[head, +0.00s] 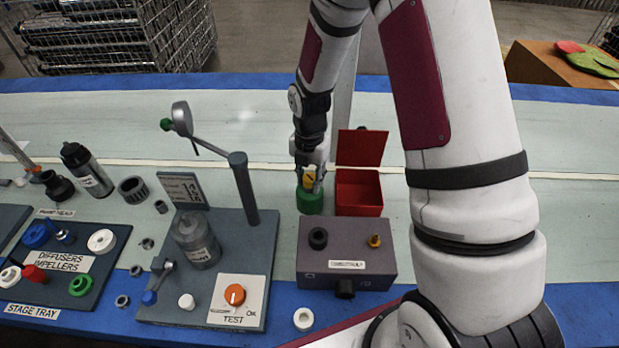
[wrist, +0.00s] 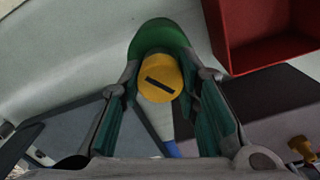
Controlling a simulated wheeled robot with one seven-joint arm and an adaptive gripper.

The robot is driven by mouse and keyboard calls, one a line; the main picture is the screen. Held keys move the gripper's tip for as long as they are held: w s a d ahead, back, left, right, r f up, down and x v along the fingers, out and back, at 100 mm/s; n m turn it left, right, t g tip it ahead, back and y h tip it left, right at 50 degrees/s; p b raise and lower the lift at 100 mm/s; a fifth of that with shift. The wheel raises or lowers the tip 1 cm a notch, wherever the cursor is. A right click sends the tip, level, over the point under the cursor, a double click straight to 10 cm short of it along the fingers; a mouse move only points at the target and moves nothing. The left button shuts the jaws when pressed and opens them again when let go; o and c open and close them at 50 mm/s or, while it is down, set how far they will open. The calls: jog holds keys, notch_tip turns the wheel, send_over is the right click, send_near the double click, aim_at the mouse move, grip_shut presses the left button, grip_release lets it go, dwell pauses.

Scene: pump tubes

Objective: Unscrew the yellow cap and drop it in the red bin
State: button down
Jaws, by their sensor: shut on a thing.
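The yellow cap (wrist: 159,83) is round with a dark slot across its top. It sits between my gripper's (wrist: 160,92) two fingers in the wrist view, and the gripper is shut on it. The red bin (head: 359,208) stands open close on the right, also in the wrist view (wrist: 225,45).
A grey box (head: 345,240) with a black knob and a brass fitting stands in front of the bin. A test stand (head: 250,275) with a lever post is to the left. A stage tray (head: 110,245) of small parts lies farther left.

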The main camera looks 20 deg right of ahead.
jog(key=shift+s, duration=0.15)
jog(key=n+p, duration=0.1)
jog(key=n, duration=0.1)
jog(key=shift+s+n, duration=0.1)
jog(key=shift+n, duration=0.6)
jog(key=shift+n+p, duration=0.6)
jog(key=shift+n, duration=0.2)
jog(key=shift+n+p, duration=0.3)
jog(key=shift+n, duration=0.6)
